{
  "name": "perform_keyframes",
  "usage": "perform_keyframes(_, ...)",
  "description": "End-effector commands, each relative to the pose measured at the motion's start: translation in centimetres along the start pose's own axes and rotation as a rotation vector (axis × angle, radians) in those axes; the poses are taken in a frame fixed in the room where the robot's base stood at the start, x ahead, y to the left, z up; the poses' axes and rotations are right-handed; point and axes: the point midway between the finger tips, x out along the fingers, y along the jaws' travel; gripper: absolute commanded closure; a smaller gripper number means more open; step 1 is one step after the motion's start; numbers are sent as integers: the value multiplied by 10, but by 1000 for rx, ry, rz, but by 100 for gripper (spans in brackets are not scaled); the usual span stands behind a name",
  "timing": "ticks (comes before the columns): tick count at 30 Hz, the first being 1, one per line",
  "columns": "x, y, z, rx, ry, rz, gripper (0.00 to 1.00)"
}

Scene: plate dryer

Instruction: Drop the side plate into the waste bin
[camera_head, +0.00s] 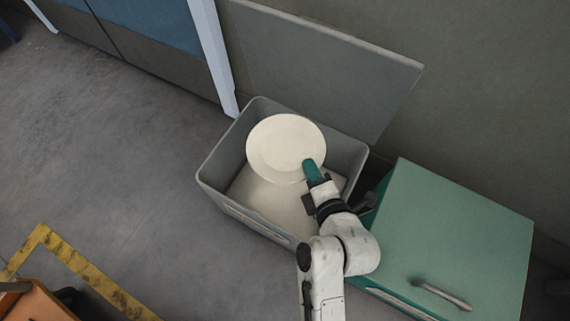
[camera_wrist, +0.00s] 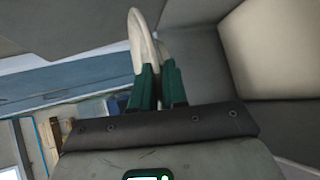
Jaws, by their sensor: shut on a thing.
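The side plate (camera_head: 280,146) is round and cream white. In the head view it is held over the open grey waste bin (camera_head: 213,194), overlapping the bin's opening. My gripper (camera_head: 313,170) has green fingers and is shut on the plate's lower right edge. In the wrist view the plate (camera_wrist: 139,42) shows nearly edge-on between the green fingers of my gripper (camera_wrist: 158,75). The bin's pale floor shows below the plate. The plate's exact height above the bin is hard to tell.
The bin's grey lid (camera_head: 320,65) stands open against the wall behind. A green cabinet (camera_head: 455,235) with a handle stands close to the bin's right. Open grey floor (camera_head: 120,160) lies to the left, with yellow tape (camera_head: 85,270) at the lower left.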

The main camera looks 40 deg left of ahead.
Motion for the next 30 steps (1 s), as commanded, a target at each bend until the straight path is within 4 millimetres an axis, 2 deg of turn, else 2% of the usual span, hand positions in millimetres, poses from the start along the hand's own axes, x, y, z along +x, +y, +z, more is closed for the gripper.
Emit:
perform_keyframes(3, 6, -16, -2, 1, -1, 2, 100)
perform_keyframes(9, 14, -35, -5, -1, -1, 1, 100)
perform_keyframes(20, 16, -39, -6, 0, -2, 2, 100)
perform_keyframes(21, 16, -39, -6, 0, -2, 2, 86)
perform_keyframes(30, 16, -40, -6, 0, -1, 1, 57)
